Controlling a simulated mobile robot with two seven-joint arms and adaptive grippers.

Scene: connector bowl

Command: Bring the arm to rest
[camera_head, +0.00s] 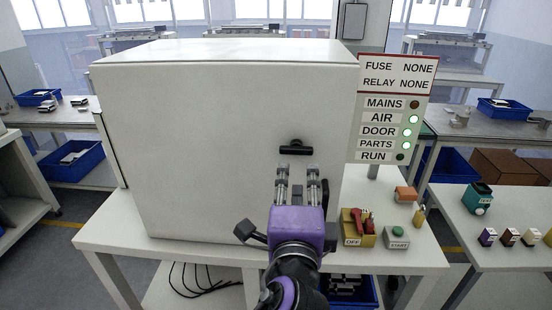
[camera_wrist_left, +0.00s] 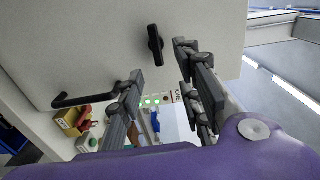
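My left gripper (camera_head: 298,172), purple with grey fingers, is in front of the white cabinet (camera_head: 190,150), just below the black handle (camera_head: 293,148) on its front. The fingers are apart with nothing between them. In the left wrist view the fingers (camera_wrist_left: 160,65) also stand apart, with a black knob (camera_wrist_left: 155,45) on the white face beyond them. I cannot tell whether a fingertip touches the cabinet. The cabinet front looks closed. My right gripper is not in view.
A sign (camera_head: 395,80) reads fuse none, relay none; air, door and parts lamps are lit green. A yellow switch box (camera_head: 353,240) marked OFF and a start button (camera_head: 397,235) stand right of my arm. A side table (camera_head: 500,258) holds a teal device (camera_head: 478,198) and small blocks.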

